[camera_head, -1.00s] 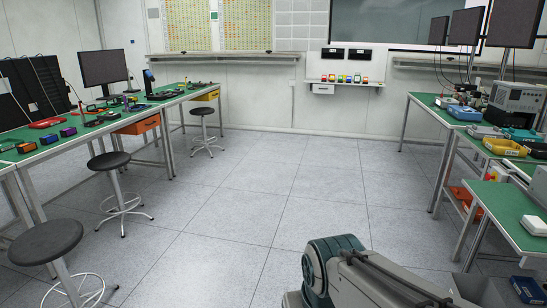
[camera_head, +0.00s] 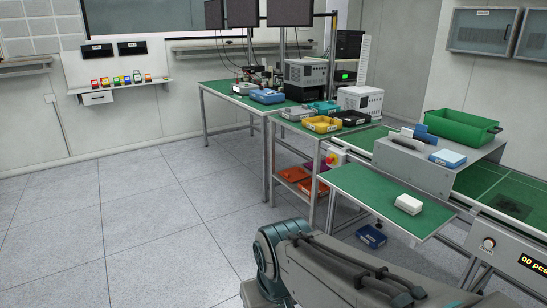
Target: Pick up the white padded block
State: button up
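The white padded block (camera_head: 408,204) lies on a small green-topped table (camera_head: 365,193) at the right of the head view. It is a small white slab, and nothing touches it from above. My grey arm with a teal joint shows at the bottom of the view, in front of and below that table. My gripper is outside the picture, so its state does not show.
Beside the small table stands a conveyor (camera_head: 490,185) under a grey housing (camera_head: 410,160) carrying a blue box (camera_head: 447,158) and a green bin (camera_head: 461,127). Coloured trays, such as a yellow one (camera_head: 322,124), sit on benches behind. Floor to the left (camera_head: 130,220) is clear.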

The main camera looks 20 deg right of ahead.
aim_at(410, 205)
jog(key=z, duration=0.95)
jog(key=i, duration=1.1)
jog(key=z, duration=0.95)
jog(key=i, duration=0.4)
jog(key=z, duration=0.15)
